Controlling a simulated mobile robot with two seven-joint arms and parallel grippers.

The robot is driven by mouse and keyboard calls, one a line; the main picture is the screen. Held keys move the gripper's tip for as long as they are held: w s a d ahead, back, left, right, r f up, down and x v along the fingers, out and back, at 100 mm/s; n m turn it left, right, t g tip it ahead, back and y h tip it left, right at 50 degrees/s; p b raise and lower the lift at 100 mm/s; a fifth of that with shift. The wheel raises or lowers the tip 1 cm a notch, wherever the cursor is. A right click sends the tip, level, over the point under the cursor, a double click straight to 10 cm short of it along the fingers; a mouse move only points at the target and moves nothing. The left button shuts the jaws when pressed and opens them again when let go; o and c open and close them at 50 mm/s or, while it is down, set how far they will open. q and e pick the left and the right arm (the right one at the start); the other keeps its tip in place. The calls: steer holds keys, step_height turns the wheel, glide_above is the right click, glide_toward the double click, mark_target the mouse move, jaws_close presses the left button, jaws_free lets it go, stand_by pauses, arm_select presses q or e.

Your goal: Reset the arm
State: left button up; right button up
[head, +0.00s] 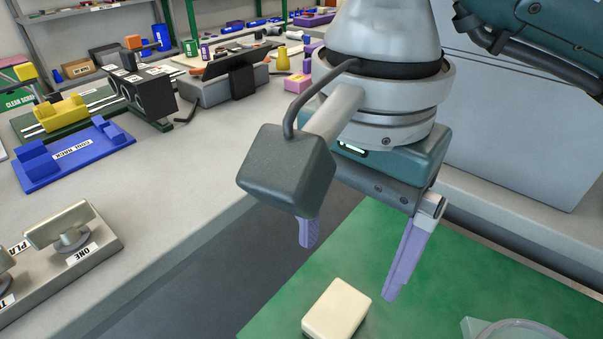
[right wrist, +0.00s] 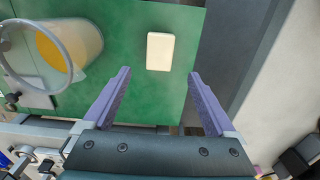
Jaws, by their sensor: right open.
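My right gripper (head: 350,268) hangs over the green surface (head: 375,237) in the head view, its two lilac fingers spread wide with nothing between them. It also shows open and empty in the right wrist view (right wrist: 159,73). My right arm comes down from the top right. A cream rectangular block (head: 337,310) lies on the green surface below the fingers, apart from them. The block also shows in the right wrist view (right wrist: 159,51), just beyond the fingertips. My left gripper is not in view.
A clear round container (right wrist: 72,50) with something orange-yellow stands on the green surface. On the grey bench (head: 185,200) are a blue fixture (head: 70,152), a labelled switch panel (head: 65,258) and a black device (head: 145,92). A dark floor gap separates bench and green surface.

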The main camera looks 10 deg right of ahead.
steer(key=shift+r, duration=0.45)
